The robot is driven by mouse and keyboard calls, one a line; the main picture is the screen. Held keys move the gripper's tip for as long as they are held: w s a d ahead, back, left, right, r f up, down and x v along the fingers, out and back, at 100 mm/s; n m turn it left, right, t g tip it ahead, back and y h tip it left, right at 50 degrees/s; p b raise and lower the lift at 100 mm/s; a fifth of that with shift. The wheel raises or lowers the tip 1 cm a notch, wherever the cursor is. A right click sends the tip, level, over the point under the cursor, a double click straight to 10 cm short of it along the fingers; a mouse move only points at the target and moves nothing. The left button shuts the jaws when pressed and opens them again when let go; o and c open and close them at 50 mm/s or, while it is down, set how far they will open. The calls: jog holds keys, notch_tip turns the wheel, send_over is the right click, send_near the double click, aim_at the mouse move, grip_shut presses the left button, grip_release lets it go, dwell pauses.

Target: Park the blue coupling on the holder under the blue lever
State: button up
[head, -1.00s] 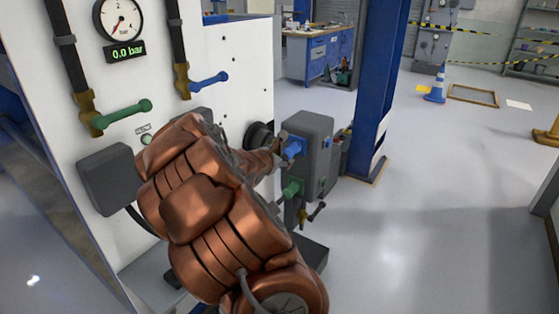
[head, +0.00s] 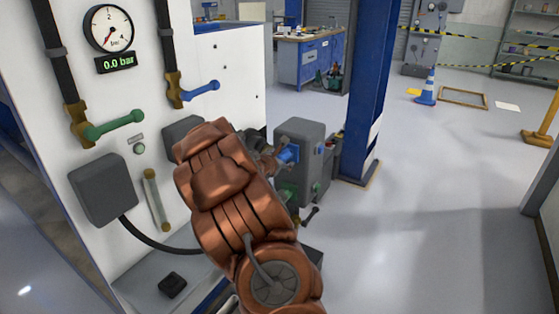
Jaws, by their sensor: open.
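The blue lever (head: 201,91) sits on a dark pipe on the white panel (head: 225,62), right of the green lever (head: 115,124). Under the blue lever is a dark grey block (head: 182,130), partly hidden by my copper arm; I cannot tell if it is the holder. A blue fitting (head: 289,154), seemingly the blue coupling, is at the left face of a grey box (head: 311,137) right of the panel. My gripper (head: 272,157) is open right beside the blue fitting; its fingers are small and partly hidden, and I cannot tell whether they touch it.
A green fitting (head: 286,191) sits below the blue one, mostly behind my arm. A dark box with a black hose (head: 102,190) is under the green lever. A gauge (head: 109,28) reads 0.0 bar. A blue pillar (head: 369,95) stands behind the box. Floor is free at right.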

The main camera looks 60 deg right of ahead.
grip_shut()
dwell(0.6)
jog(key=shift+a, duration=0.1)
jog(key=shift+a+b, duration=0.3)
jog(key=shift+a, duration=0.05)
jog(key=shift+s+a+b, duration=0.1)
jog(key=shift+a+b, duration=0.8)
jog(key=shift+a, duration=1.15)
jog(key=shift+r, duration=0.1)
